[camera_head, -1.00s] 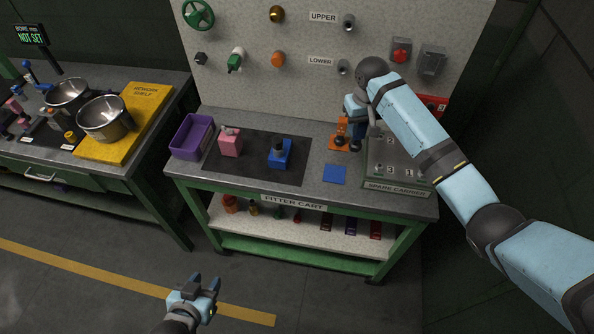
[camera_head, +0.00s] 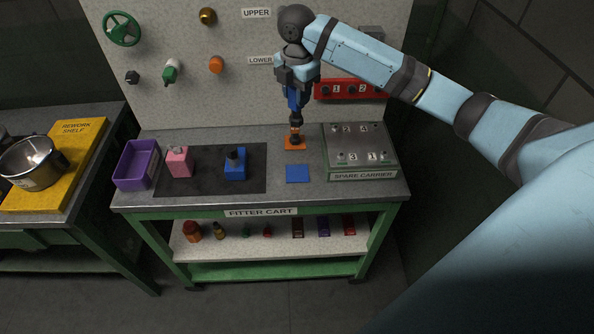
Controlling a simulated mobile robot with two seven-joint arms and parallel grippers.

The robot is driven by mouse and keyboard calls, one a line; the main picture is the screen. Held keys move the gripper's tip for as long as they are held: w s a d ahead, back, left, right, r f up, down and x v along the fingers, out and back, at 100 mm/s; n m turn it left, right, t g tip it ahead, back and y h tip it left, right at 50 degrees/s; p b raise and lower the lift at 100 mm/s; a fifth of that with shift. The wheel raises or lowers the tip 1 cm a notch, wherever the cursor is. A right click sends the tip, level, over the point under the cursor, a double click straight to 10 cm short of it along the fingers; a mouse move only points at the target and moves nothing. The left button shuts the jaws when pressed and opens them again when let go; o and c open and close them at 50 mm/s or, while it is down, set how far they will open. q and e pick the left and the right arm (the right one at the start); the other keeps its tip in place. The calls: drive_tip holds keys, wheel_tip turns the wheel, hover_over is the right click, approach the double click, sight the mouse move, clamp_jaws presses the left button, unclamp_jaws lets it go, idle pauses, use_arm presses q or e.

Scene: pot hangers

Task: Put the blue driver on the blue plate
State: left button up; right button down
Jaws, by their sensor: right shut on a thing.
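My right gripper (camera_head: 297,82) points down at the back of the cart and is shut on the blue driver (camera_head: 298,101). The driver hangs upright, its upper end hidden between the fingers. Its lower end is over an orange plate (camera_head: 290,146), where a small orange and dark part shows; I cannot tell whether they touch. The blue plate (camera_head: 297,174) lies bare on the cart top, in front of the orange plate. My left gripper is not in view.
On a dark mat (camera_head: 210,184) stand a blue block (camera_head: 235,170) with a dark top and a pink block (camera_head: 178,163). A purple bin (camera_head: 136,166) is at left. The spare carrier (camera_head: 361,150) is at right. A pegboard (camera_head: 180,100) with knobs rises behind.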

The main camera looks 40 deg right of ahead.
drive_tip(key=shift+s+d+f, duration=0.1)
drive_tip(key=shift+s+f, duration=0.05)
drive_tip(key=shift+f, duration=0.3)
drive_tip(key=shift+f+p, duration=0.95)
drive_tip(key=shift+f, duration=8.55)
drive_tip(key=shift+f, duration=0.1)
drive_tip(key=c, duration=0.8)
unclamp_jaws()
